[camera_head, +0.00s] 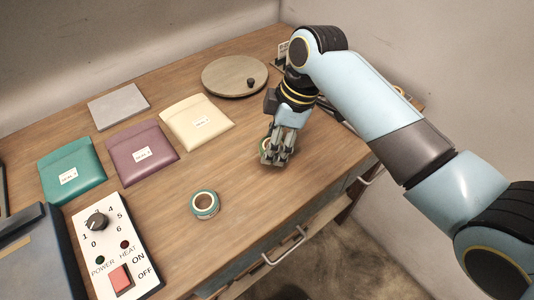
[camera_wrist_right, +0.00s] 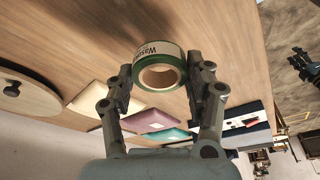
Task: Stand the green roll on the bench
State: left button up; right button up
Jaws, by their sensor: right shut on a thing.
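The green roll (camera_wrist_right: 159,73), with a pale label band and a brown core, is between the fingers of my right gripper (camera_wrist_right: 160,88), which is shut on its sides. In the head view my right gripper (camera_head: 276,156) points down low over the bench (camera_head: 240,160), right of the middle, and mostly hides the roll. The roll's open hole faces the wrist camera. I cannot tell whether the roll touches the bench. A second roll, teal and white (camera_head: 205,205), lies flat nearer the front edge. My left gripper is not in view.
A round wooden disc (camera_head: 230,78) with a black knob lies behind my right gripper. Cream (camera_head: 197,127), purple (camera_head: 139,158) and teal (camera_head: 70,176) pouches and a grey slab (camera_head: 118,105) lie to the left. A control box (camera_head: 113,250) stands front left. Bench is clear around the second roll.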

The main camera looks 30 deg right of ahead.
aim_at(264, 168)
jog(key=shift+w+a+f, duration=0.1)
jog(key=shift+a+f, duration=0.35)
jog(key=shift+a, duration=0.2)
jog(key=shift+f, duration=1.95)
jog(key=o, duration=0.9)
jog(key=shift+f, duration=0.15)
jog(key=v, duration=1.2)
